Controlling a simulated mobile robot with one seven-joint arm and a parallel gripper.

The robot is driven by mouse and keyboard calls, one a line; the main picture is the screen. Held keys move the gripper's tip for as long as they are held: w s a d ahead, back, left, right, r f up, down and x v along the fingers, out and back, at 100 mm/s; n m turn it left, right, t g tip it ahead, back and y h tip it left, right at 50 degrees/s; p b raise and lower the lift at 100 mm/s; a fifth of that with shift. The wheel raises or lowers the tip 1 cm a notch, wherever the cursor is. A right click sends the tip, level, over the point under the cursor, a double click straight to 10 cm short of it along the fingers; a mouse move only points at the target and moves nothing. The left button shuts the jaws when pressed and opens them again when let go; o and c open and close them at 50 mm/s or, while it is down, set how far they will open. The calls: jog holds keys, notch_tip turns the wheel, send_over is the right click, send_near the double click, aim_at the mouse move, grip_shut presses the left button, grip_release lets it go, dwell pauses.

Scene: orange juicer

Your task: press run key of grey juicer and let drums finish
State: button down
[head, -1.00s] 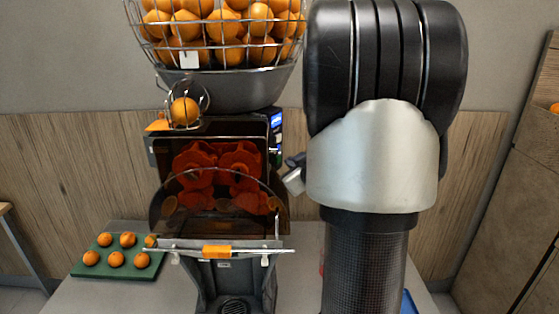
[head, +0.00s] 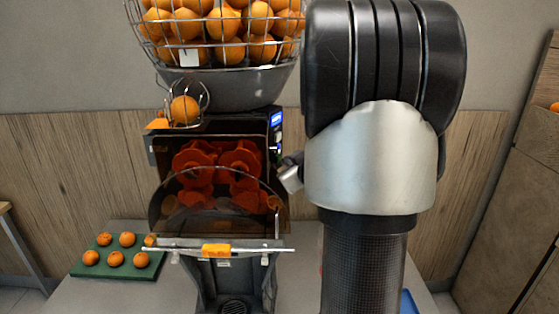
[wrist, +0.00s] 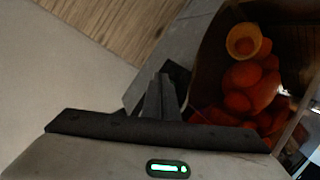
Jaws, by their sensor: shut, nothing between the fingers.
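The grey juicer (head: 205,128) stands on the counter. Its red-orange drums (head: 217,165) show behind the clear cover (head: 160,222), and also in the wrist view (wrist: 245,75). A control panel with a lit blue screen (head: 276,122) is on its right side; I cannot make out the run key. My gripper (head: 284,165) is beside the juicer's right side, below the screen, mostly hidden behind my arm. In the wrist view my gripper (wrist: 163,80) is shut and empty, its tips close to the juicer's grey side (wrist: 175,50); I cannot tell whether they touch.
A wire basket of oranges (head: 225,22) tops the juicer, with one orange (head: 184,110) in the wire feeder below. A green tray (head: 117,270) with several oranges lies at left. A blue object (head: 408,302) shows at lower right, partly behind my arm.

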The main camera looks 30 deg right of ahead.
jog(key=shift+w+a, duration=0.25)
jog(key=shift+w, duration=0.15)
dwell(0.7)
dwell(0.3)
jog(key=shift+s+d, duration=0.45)
jog(key=shift+s, duration=0.35)
jog(key=s+d, duration=0.1)
jog(key=s, duration=0.1)
jog(key=s+d+p, duration=0.1)
jog(key=s, duration=0.1)
jog(key=shift+s+d, duration=0.2)
dwell(0.7)
